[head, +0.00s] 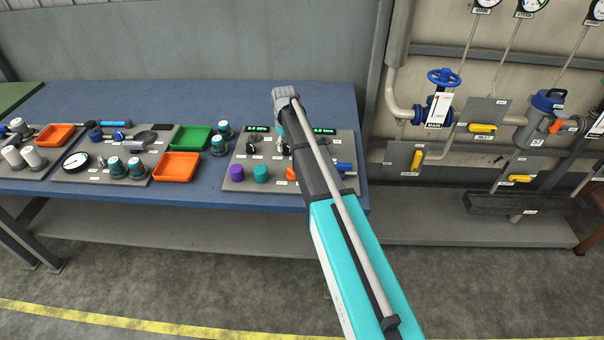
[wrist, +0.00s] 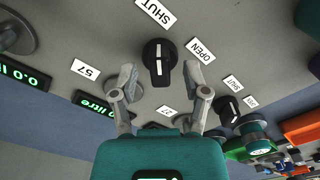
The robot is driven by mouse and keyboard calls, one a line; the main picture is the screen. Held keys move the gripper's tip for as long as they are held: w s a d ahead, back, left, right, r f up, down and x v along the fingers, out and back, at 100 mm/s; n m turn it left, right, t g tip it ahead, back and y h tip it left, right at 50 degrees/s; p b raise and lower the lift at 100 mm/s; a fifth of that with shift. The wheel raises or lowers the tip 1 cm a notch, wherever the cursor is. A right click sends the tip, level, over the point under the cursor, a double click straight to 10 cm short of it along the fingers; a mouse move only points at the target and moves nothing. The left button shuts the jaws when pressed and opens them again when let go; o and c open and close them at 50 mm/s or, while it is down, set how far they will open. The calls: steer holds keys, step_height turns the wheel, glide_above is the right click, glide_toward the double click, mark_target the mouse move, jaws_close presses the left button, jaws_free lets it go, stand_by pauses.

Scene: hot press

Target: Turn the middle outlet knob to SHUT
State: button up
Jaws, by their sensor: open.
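A black round knob (wrist: 158,62) with a raised grip bar and white line stands on the grey panel in the wrist view. Its bar lies roughly upright in the picture. A SHUT label (wrist: 155,12) is above it and an OPEN label (wrist: 200,50) to its upper right. My gripper (wrist: 160,76) is open, one finger at each side of the knob's lower end. Whether the fingers touch it I cannot tell. In the head view the panel (head: 238,174) is on the blue bench, and my arm hides the gripper and this knob.
Another black knob (wrist: 229,108) is at the right in the wrist view, with a green display (wrist: 90,103) at the left. Purple (head: 237,172) and teal (head: 261,173) knobs stand at the panel's front. An orange tray (head: 176,166) is left of the panel. Pipes and valves fill the right wall.

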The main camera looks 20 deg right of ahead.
mark_target(287, 145)
steer(key=m, duration=1.7)
steer(key=shift+m, duration=0.4)
step_height(287, 145, up, 14)
steer(key=p, duration=1.4)
steer(key=s+f+n+b, duration=0.3)
steer(key=s+n, duration=0.3)
steer(key=s, duration=0.8)
steer(key=s+f+n+b, duration=0.2)
steer(key=s+n, duration=0.4)
steer(key=s, duration=0.9)
steer(key=shift+f+n+b, duration=0.3)
steer(key=shift+f+b, duration=0.1)
stand_by(0.6)
